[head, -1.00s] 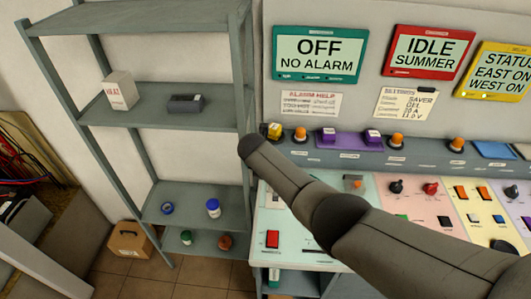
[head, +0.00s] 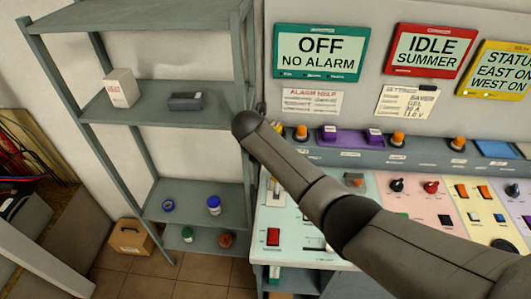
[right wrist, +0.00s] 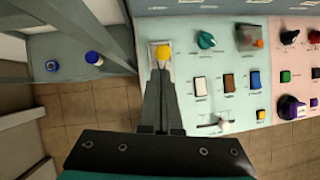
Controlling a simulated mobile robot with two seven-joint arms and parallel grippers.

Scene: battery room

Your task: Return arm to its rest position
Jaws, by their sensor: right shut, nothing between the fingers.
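My right arm (head: 325,195) comes in from the lower right in the head view and crosses in front of the console. Its dark rounded end (head: 247,123) lies before the shelf's right post. The right gripper does not show in the head view. In the right wrist view my right gripper (right wrist: 161,78) is shut and empty, its fingers pointing toward a yellow round knob (right wrist: 162,52) on the console's edge. Whether the fingertips touch the knob's plate I cannot tell. My left gripper is in neither view.
The console (head: 310,235) fills the right side, with rows of switches and knobs. A grey shelf unit (head: 150,110) stands to its left, holding a white box (head: 121,88), a dark device (head: 186,101) and small jars. A cardboard box (head: 131,238) sits on the tiled floor.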

